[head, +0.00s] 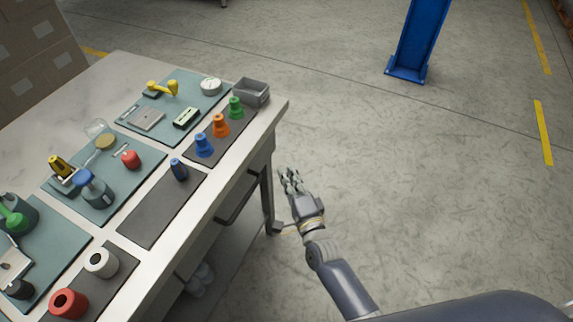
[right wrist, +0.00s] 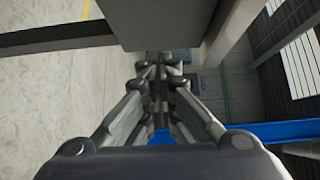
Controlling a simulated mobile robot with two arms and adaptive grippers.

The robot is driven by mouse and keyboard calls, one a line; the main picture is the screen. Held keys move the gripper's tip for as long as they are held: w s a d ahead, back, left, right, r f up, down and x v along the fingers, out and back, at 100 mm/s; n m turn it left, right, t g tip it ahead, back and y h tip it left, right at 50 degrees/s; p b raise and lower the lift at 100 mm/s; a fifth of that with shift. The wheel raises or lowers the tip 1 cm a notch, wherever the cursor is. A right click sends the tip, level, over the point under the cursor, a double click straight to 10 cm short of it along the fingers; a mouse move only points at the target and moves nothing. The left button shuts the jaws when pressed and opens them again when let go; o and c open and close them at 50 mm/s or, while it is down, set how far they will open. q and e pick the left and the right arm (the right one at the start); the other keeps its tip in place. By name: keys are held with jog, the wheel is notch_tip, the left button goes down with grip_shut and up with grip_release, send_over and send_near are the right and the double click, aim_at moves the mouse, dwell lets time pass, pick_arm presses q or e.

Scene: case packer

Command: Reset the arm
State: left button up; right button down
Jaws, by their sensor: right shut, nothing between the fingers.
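My right arm comes in from the lower right of the head view. Its gripper (head: 291,181) is over the floor, just right of the workbench (head: 282,108) and apart from it. In the right wrist view the fingers of the right gripper (right wrist: 160,72) come together at the tips, with nothing between them. My left gripper does not show in either view.
Mats on the bench hold blue (head: 204,145), orange (head: 221,125) and green (head: 236,107) cones, a grey bin (head: 251,92), bottles and small tools. A blue post (head: 418,42) stands at the back. The floor right of the bench is clear.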

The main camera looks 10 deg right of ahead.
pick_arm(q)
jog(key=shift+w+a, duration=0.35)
pick_arm(e)
jog(key=s, duration=0.2)
jog(key=s+d, duration=0.1)
jog(key=s, duration=0.2)
jog(key=shift+s+d, duration=0.2)
jog(key=s+d+f+n+g+p, duration=0.15)
jog(key=s+f+n+g, duration=0.45)
jog(key=f, duration=0.7)
jog(key=s+d+f+n+g, duration=0.25)
jog(key=s+f, duration=0.55)
jog(key=f, duration=0.6)
pick_arm(q)
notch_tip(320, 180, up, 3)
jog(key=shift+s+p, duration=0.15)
jog(key=shift+p, duration=0.5)
pick_arm(e)
jog(key=s+d+f+n+g+h, duration=0.1)
jog(key=s+d+f+n+g, duration=0.1)
jog(key=s, duration=0.7)
jog(key=s+d+f+n+g+h, duration=0.1)
jog(key=s+d+f+n+g, duration=0.2)
jog(key=s+f, duration=0.4)
jog(key=s+d+f+n+g+h, duration=0.1)
jog(key=s+d+f+n+g, duration=0.2)
jog(key=s, duration=0.9)
jog(key=shift+s+d+f+n, duration=0.35)
jog(key=shift+d+f+n, duration=0.5)
jog(key=shift+d, duration=0.25)
